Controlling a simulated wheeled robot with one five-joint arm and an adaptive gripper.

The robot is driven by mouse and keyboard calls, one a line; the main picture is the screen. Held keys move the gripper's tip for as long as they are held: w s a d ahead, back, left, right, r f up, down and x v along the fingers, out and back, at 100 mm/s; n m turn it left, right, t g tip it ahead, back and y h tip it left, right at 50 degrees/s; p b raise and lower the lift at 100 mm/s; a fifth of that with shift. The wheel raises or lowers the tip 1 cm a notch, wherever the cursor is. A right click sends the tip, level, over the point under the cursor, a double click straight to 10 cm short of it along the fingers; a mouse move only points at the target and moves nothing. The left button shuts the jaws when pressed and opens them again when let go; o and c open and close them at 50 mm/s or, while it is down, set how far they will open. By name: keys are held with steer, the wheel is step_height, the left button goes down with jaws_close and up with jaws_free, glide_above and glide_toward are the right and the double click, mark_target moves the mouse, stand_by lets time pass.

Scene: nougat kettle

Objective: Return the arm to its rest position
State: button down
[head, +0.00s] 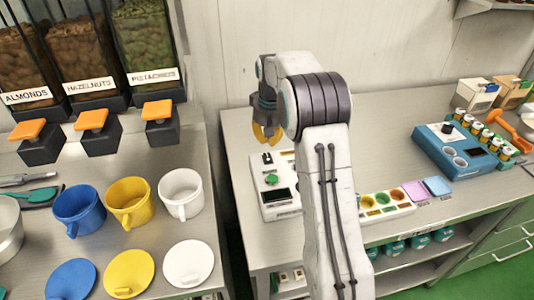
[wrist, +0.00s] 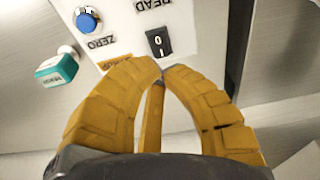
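My gripper (head: 267,135) hangs from my bent arm above the left end of the right-hand bench. Its yellow fingers show in the wrist view (wrist: 162,72) with their tips together, and nothing is seen held. Below it is a white instrument (head: 285,208) with a green button and a small dark display. In the wrist view, the white panel (wrist: 120,35) has a blue button marked ZERO and a black rocker switch (wrist: 159,42) just beyond the fingertips. I cannot tell whether the fingertips touch the panel. My arm hides part of the bench.
A small teal-labelled item (wrist: 56,66) lies beside the panel. A colour palette (head: 385,202) and blue device (head: 452,150) stand to the right. Blue, yellow and white mugs (head: 181,193) and nut dispensers (head: 98,132) are on the left counter. A gap separates the counters.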

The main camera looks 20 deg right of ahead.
stand_by(0.4)
steer(key=s+a+r, duration=0.5)
steer(key=s+r, duration=0.2)
steer(key=s, duration=0.1)
steer(key=s+a+n+t, duration=0.1)
steer(key=s+a, duration=0.2)
steer(key=s, duration=0.9)
steer(key=s+a+n+t, duration=0.1)
steer(key=s+a, duration=0.2)
steer(key=s, duration=0.9)
steer(key=shift+s+a+r, duration=0.15)
steer(key=shift+s+a, duration=0.05)
steer(key=shift+s, duration=0.15)
